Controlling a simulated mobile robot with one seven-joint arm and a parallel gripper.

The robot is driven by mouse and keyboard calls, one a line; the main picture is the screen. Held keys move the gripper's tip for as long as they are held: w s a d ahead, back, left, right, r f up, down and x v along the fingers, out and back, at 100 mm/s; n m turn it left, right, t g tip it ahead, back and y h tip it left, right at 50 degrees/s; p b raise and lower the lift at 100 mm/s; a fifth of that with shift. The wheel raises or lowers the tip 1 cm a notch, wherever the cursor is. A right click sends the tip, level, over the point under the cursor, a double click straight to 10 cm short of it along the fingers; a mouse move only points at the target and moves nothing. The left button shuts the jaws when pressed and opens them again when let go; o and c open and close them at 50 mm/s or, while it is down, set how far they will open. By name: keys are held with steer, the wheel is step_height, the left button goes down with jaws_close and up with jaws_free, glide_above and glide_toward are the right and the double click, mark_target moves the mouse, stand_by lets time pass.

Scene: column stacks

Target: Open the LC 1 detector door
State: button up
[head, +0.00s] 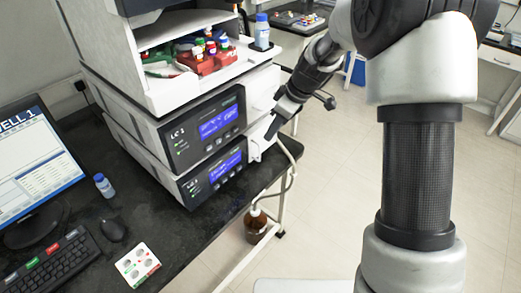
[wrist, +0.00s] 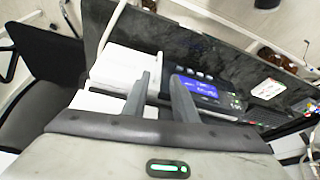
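The LC 1 detector (head: 190,135) is in the upper part of the stack in the head view, with a dark front panel and a lit blue screen. At its right end is a white front section (head: 262,92), which appears flush. My gripper (head: 271,134) is at the right end of the stack, near the lower edge of that section. In the wrist view, my gripper's two grey fingers (wrist: 160,95) are apart, close to white panels (wrist: 125,66) and a dark panel with a blue screen. Whether they touch anything is unclear. The door's handle cannot be made out.
The LC 2 unit (head: 205,182) sits directly below. A tube runs to a brown bottle (head: 255,225) below the bench. A black chair (wrist: 50,85) shows in the wrist view.

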steer(key=x, duration=1.3)
steer(key=shift+w+f, duration=0.1)
steer(key=shift+f, duration=0.05)
jaws_close()
stand_by(0.8)
